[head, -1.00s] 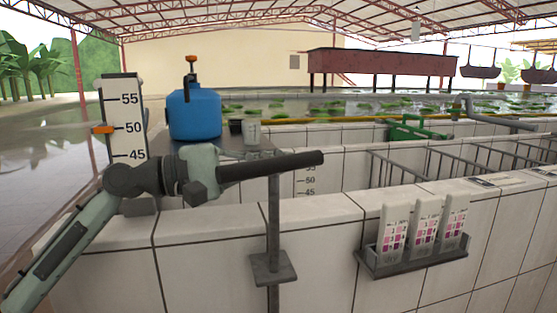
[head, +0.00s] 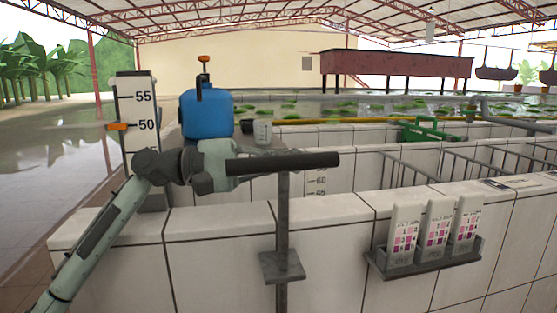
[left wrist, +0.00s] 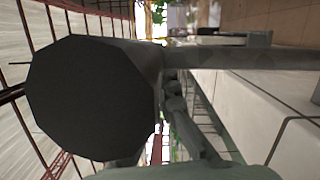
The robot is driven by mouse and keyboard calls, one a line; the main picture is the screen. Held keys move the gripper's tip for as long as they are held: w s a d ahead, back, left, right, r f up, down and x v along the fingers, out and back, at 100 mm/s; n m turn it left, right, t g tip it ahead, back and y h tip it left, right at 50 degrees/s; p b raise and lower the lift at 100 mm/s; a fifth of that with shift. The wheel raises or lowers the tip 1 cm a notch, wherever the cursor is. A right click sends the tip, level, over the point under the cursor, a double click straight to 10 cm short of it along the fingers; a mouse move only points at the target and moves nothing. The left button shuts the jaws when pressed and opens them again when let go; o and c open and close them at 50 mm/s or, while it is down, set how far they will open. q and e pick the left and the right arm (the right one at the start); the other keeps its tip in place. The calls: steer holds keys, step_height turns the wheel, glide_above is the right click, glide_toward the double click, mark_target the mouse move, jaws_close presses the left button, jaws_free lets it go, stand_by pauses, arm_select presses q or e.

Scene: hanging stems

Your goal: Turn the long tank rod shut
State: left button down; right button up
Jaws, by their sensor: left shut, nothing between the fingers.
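The long tank rod is a grey upright stem (head: 283,215) with a thick dark crossbar (head: 300,161) on top, standing at the near tiled wall in the head view. The bar lies nearly level across the picture. My left gripper (head: 268,152) is shut and empty, its fingers just behind the bar's left half. The bar partly hides the fingers, and I cannot tell whether they touch it. In the left wrist view the bar's dark round end (left wrist: 90,98) is very close, with the grey stem (left wrist: 220,56) running right. My right gripper is not in view.
A square plate (head: 282,266) sits low on the stem. A depth gauge (head: 140,110) and a blue jug (head: 207,113) stand behind my left arm. A rack (head: 425,262) of test strips hangs on the wall at right.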

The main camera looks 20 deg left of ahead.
mark_target(226, 165)
arm_select(q)
steer(key=r+v, duration=0.1)
steer(key=v, duration=1)
steer(key=w+d+r+m+y+p, duration=0.1)
steer(key=w+d+m, duration=0.3)
steer(key=d, duration=0.6)
steer(key=shift+w+g+p, duration=0.4)
steer(key=shift+w+p, duration=0.1)
steer(key=shift+w, duration=0.2)
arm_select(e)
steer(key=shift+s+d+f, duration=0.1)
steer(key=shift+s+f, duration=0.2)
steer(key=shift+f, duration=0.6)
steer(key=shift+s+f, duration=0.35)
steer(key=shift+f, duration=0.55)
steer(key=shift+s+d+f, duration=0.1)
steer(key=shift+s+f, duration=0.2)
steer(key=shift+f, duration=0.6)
arm_select(q)
steer(key=shift+a+m, duration=0.1)
steer(key=shift+m, duration=0.2)
